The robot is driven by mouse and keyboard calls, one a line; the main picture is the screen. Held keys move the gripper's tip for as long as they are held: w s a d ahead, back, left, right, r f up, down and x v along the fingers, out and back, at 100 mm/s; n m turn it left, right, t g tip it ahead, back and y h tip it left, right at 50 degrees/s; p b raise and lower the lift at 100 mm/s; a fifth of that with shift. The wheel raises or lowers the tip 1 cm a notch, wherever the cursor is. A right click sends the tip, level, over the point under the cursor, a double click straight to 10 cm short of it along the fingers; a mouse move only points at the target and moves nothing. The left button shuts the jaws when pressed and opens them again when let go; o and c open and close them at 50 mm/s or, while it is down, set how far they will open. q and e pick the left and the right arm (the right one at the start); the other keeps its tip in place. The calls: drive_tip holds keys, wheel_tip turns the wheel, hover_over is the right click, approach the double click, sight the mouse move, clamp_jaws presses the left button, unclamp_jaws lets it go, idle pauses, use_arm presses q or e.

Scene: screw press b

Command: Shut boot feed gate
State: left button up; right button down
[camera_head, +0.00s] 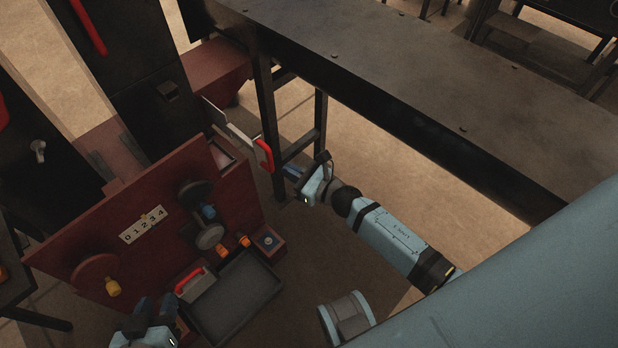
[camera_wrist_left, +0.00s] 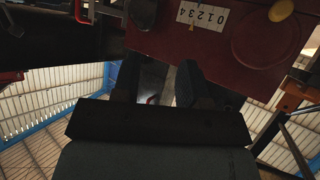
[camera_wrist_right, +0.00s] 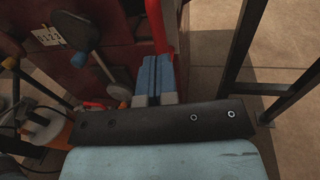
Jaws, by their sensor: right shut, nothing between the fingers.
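A pale flat gate plate (camera_head: 228,124) with a red handle (camera_head: 264,155) sticks out at the upper right of the red press panel (camera_head: 160,220). I take this to be the boot feed gate. My right gripper (camera_head: 289,171) is just right of the handle, its fingers together and empty. In the right wrist view the red handle (camera_wrist_right: 155,25) stands just beyond the blue fingertips (camera_wrist_right: 155,62); I cannot tell whether they touch. My left gripper (camera_head: 155,305) is low in front of the panel. In the left wrist view its dark fingers (camera_wrist_left: 158,75) are apart, with nothing clearly between them.
A dark tray (camera_head: 235,297) lies below the panel, beside a grey block with a red handle (camera_head: 188,281). The panel bears a 0–4 scale (camera_head: 143,225) and a yellow knob (camera_head: 113,288). A dark bench (camera_head: 420,70) and its legs stand behind my right gripper.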

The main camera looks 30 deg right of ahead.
sight(262, 151)
drive_tip(key=shift+x, duration=1.7)
drive_tip(key=b+x, duration=0.1)
drive_tip(key=x, duration=0.1)
drive_tip(key=b+x, duration=0.1)
drive_tip(key=x, duration=0.1)
drive_tip(key=shift+w+d, duration=0.25)
drive_tip(key=shift+d, duration=0.05)
drive_tip(key=x, duration=0.1)
drive_tip(key=b+x, duration=0.1)
drive_tip(key=x, duration=0.1)
drive_tip(key=shift+w+d, duration=0.25)
drive_tip(key=shift+w, duration=0.05)
drive_tip(key=shift+w+a, duration=0.1)
drive_tip(key=shift+w, duration=0.1)
use_arm(q)
drive_tip(key=shift+w+d+r+t+h, duration=0.25)
drive_tip(key=shift+w+d+r+t, duration=0.15)
drive_tip(key=shift+r, duration=0.2)
drive_tip(key=shift+w+d+r+t+h, duration=0.25)
drive_tip(key=shift+d+r+t, duration=0.15)
drive_tip(key=shift+r, duration=0.2)
use_arm(e)
drive_tip(key=shift+r, duration=0.1)
drive_tip(key=shift+s, duration=0.1)
